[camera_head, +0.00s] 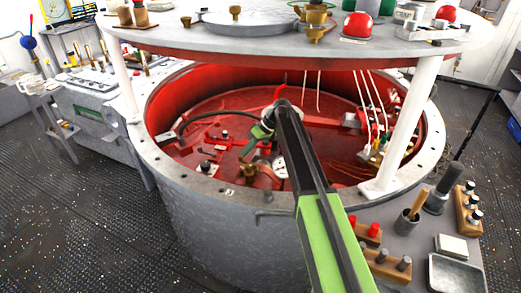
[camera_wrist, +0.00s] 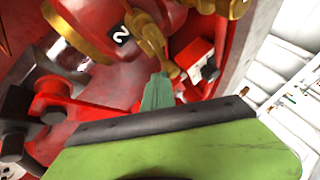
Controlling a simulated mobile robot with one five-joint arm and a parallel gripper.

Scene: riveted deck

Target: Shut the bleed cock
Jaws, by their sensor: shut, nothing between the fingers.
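In the wrist view a small brass cock (camera_wrist: 148,32) with a slim handle stands on red metalwork beside a black tag marked 2. I take it for the bleed cock, though nothing in view names it. My gripper (camera_wrist: 158,92) is shut and empty, its greenish fingertips close to the lower end of the brass handle. Whether they touch it I cannot tell. In the head view my gripper (camera_head: 255,138) is inside the round red-lined tub (camera_head: 158,122), at the end of my arm. The cock cannot be clearly made out there, and my arm covers part of the tub floor.
A round grey upper plate (camera_head: 165,35) on white posts overhangs the tub and carries brass fittings and red domes. White post (camera_head: 412,115) and hanging pale cables stand right of my arm. A side shelf (camera_head: 415,255) holds small parts at the right front.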

